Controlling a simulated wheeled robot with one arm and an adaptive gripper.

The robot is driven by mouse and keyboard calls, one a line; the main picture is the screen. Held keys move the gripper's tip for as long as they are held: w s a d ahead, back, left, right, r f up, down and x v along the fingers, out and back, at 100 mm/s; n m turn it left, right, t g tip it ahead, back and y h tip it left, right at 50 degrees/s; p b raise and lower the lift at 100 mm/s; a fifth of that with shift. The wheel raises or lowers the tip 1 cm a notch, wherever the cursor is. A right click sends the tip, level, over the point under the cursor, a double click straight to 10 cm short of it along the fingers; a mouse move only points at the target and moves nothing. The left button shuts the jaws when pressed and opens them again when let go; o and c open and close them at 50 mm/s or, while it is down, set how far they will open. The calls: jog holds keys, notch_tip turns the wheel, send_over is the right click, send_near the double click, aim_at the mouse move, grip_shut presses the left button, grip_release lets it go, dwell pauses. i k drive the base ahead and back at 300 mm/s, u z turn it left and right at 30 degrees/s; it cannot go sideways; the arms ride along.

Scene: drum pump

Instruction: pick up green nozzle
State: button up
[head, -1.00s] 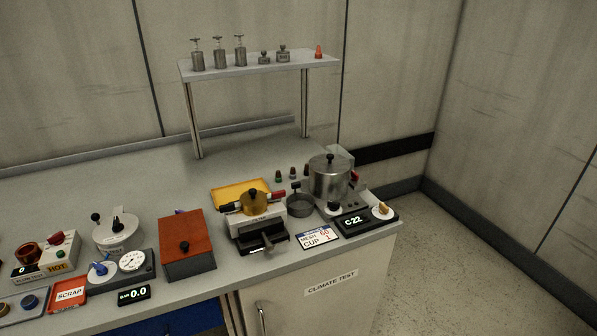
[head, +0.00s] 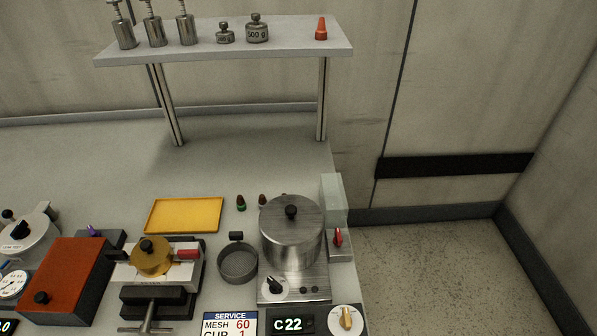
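The green nozzle (head: 241,204) is a small piece with a green lower part and a dark brown top. It stands upright on the bench, just right of the yellow tray and behind the round sieve. Two similar small nozzles stand to its right; the nearer one (head: 262,201) has a brown top, and the other is mostly hidden behind the steel pot. My gripper is not in view.
A steel pot (head: 291,235) on a heater stands right of the nozzles. A sieve (head: 237,265), a yellow tray (head: 184,229) and a brass cup in a clamp (head: 151,257) are close by. A raised shelf (head: 230,58) with weights and an orange cone (head: 321,30) overhangs behind. Bare bench lies behind the tray.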

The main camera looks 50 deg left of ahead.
aim_at(241, 203)
jog(key=i, duration=1.8)
jog(key=u, duration=4)
jog(key=i, duration=0.5)
jog(key=u, duration=0.05)
